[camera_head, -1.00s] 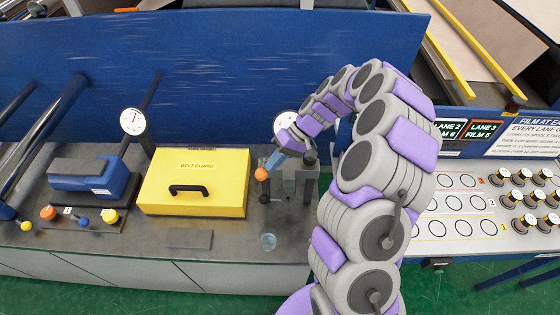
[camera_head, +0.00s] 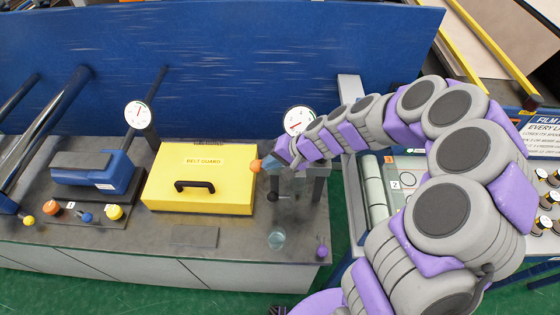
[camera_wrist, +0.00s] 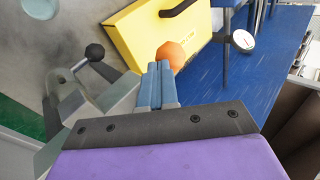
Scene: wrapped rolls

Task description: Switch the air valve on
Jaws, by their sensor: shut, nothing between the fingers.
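My gripper (camera_head: 268,163) is shut, its two blue fingers together and empty. Its tips are right at an orange knob (camera_head: 256,166), beside the yellow box. The wrist view shows the fingers (camera_wrist: 158,84) pointing at the orange knob (camera_wrist: 171,54), overlapping its near edge; contact is unclear. A lever with a black ball (camera_head: 272,196) sits just below in the head view; its ball (camera_wrist: 95,52) is left of the fingers in the wrist view. No readable label marks the air valve. The mount behind the gripper is partly hidden by my arm.
A yellow belt guard box (camera_head: 230,202) with a black handle stands left of the gripper. A round gauge (camera_head: 298,120) stands behind my arm, another gauge (camera_head: 137,114) further left.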

